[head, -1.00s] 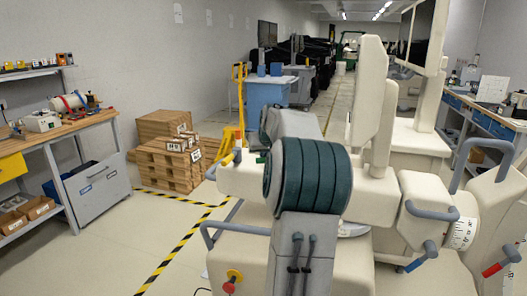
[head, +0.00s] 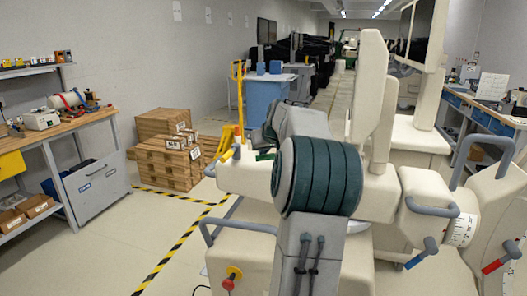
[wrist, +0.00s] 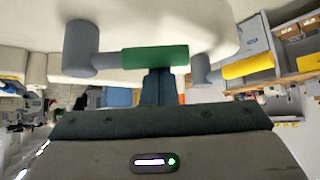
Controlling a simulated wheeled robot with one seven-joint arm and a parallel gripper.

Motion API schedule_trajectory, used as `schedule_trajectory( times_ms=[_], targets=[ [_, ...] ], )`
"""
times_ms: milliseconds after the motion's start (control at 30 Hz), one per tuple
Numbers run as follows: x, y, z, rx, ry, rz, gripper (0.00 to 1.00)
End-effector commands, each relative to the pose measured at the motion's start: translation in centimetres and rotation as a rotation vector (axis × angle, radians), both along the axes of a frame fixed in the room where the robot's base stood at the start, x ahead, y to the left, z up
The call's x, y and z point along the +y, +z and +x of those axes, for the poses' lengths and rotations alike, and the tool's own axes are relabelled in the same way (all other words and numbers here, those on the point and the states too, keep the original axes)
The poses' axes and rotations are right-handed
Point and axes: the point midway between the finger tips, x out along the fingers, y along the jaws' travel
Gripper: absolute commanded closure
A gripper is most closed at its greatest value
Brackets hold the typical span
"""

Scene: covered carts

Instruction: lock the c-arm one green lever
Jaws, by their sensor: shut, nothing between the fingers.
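The green lever (wrist: 155,57) lies across the upper middle of the wrist view, joined to a grey round pivot (wrist: 80,48) on the cream C-arm base. In the head view the green lever (head: 265,155) shows only in part, left of my arm. My gripper (wrist: 158,73) is shut and empty, its dark fingers at the lower edge of the green grip. I cannot tell whether they touch it. A yellow lever (wrist: 248,66) on a grey arm lies to the right in the wrist view; it also shows in the head view (head: 226,155).
A grey handrail (head: 235,228) and a red knob (head: 229,283) are on the near side of the cream machine. Blue-tipped (head: 413,262) and red-tipped (head: 494,266) levers are at the right.

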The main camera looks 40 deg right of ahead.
Motion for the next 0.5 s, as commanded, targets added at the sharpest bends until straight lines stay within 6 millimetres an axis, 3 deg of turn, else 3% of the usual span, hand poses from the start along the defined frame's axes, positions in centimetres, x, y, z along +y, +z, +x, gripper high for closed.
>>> schedule_trajectory(
  times_ms=[200, 500],
  targets=[
    [0.3, -0.5, -1.2, 0.001, 0.136, 0.003, 1.0],
    [1.0, -0.5, -3.2, 0.003, 0.138, 0.001, 1.0]
  ],
)
